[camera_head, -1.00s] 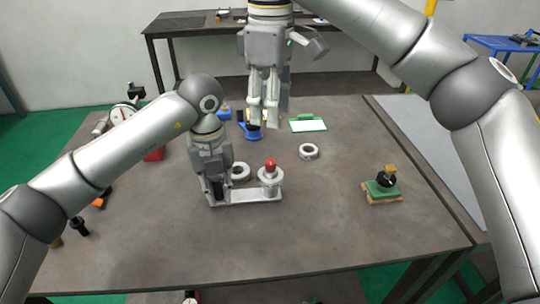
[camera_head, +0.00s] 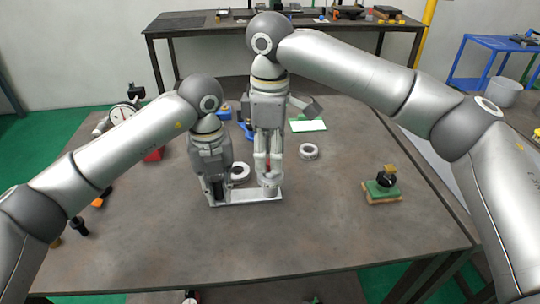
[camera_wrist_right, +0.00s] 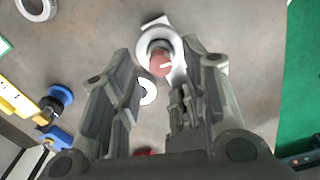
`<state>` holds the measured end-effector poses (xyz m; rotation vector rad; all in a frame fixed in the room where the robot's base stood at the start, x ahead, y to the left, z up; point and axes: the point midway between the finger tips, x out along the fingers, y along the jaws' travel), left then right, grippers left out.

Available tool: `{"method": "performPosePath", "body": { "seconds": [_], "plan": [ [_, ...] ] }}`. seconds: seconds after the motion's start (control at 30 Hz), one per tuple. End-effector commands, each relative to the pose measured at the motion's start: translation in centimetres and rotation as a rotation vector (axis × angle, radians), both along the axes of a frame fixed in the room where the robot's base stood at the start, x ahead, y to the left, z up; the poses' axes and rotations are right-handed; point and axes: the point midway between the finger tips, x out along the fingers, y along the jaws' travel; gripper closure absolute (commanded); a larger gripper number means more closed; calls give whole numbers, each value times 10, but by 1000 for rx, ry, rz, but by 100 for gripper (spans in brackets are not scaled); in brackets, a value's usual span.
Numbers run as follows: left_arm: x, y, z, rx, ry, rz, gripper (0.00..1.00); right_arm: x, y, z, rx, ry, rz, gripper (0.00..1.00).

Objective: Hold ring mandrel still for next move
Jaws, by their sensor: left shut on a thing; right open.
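The ring mandrel (camera_head: 243,197) is a pale flat bar on the table with a red-topped post and a pale round collar at its right end. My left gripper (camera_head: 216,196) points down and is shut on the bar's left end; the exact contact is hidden. My right gripper (camera_head: 268,178) points down over the post, open, with its fingers on either side of it. In the right wrist view the red top (camera_wrist_right: 160,63) and pale collar (camera_wrist_right: 158,42) show between and just beyond the open fingers (camera_wrist_right: 155,52). Whether they touch cannot be told.
A loose pale ring (camera_head: 240,172) lies behind the bar, and another (camera_head: 308,151) lies to the right. A dial gauge (camera_head: 122,114) is at back left. The table's front middle is clear.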

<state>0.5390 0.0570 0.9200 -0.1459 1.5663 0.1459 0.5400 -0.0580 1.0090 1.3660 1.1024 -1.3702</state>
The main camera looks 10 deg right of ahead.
Motion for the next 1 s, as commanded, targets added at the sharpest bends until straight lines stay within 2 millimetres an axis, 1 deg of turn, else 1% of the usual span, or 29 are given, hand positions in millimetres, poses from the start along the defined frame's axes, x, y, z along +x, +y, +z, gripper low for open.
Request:
{"method": "performPosePath", "body": {
  "seconds": [0.03,0.13,0.43,0.7,0.77,0.9,1.0],
  "plan": [
    [0,0,1,-1,-1,0,100,0,0,-5,-1,1,0,58],
    [0,0,1,-1,-1,0,100,0,0,-10,-1,0,0,58],
    [0,0,0,-1,0,0,100,0,0,-12,0,-1,0,58],
    [0,0,0,0,0,-1,100,0,0,-12,0,-1,0,93],
    [0,0,0,0,0,-1,100,0,0,-12,0,-1,0,100],
    [0,0,0,0,0,-1,100,0,0,-12,0,0,-10,100],
    [0,0,0,0,0,-1,100,0,0,-13,1,2,-61,100]
  ]
}}
